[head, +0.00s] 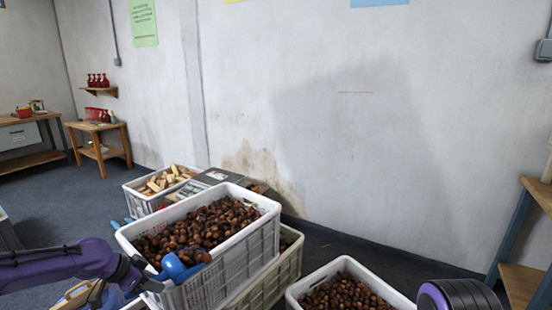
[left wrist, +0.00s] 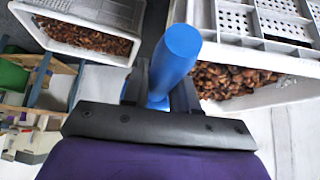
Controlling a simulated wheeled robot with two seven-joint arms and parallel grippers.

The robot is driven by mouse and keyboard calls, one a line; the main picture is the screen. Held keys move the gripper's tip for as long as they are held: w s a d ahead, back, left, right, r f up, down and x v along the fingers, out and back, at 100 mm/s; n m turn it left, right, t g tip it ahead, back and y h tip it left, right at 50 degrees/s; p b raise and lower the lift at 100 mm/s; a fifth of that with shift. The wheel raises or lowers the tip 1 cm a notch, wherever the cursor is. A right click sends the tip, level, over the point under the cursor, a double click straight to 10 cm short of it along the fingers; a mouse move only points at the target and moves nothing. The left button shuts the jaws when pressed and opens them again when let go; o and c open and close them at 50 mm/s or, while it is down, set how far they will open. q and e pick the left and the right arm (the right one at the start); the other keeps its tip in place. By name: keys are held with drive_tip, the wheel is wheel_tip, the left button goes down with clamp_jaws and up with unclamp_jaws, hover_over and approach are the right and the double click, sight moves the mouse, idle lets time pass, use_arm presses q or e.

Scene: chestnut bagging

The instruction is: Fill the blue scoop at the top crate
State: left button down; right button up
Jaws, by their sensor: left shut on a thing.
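The top crate (head: 232,258) is white and stands on another crate, filled with brown chestnuts (head: 205,228). The blue scoop (head: 178,268) is at the crate's near left corner, against the chestnuts; whether its bowl holds any I cannot tell. My left gripper (head: 146,279) comes in from the left at that corner, shut on the scoop's handle. In the left wrist view the thick blue handle (left wrist: 176,62) stands between the two dark fingers (left wrist: 160,92); the bowl is hidden there. My right gripper is not in view.
Another white crate of chestnuts (head: 342,285) stands at the right front. A crate of wooden pieces (head: 160,186) is behind left. A wooden shelf unit (head: 522,265) stands at the far right.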

use_arm(q)
drive_tip(key=shift+s+d+r+n+t+y, duration=0.75)
drive_tip(key=shift+s+d+n, duration=1.3)
drive_tip(key=shift+s+d, duration=1.7)
drive_tip(key=shift+s+d+r+n+t+y, duration=0.35)
drive_tip(key=shift+s+d+r+n+y, duration=1.35)
drive_tip(key=shift+d, duration=3.3)
drive_tip(key=s+a+r+p, duration=0.1)
drive_tip(key=r+p, duration=0.4)
drive_tip(key=p, duration=0.1)
drive_tip(key=s+a+r+n+p, duration=0.1)
drive_tip(key=a+r+p, duration=0.1)
drive_tip(key=r+p, duration=0.4)
drive_tip(key=shift+s+r+p, duration=0.2)
drive_tip(key=shift+s+p, duration=0.15)
drive_tip(key=shift+p, duration=0.35)
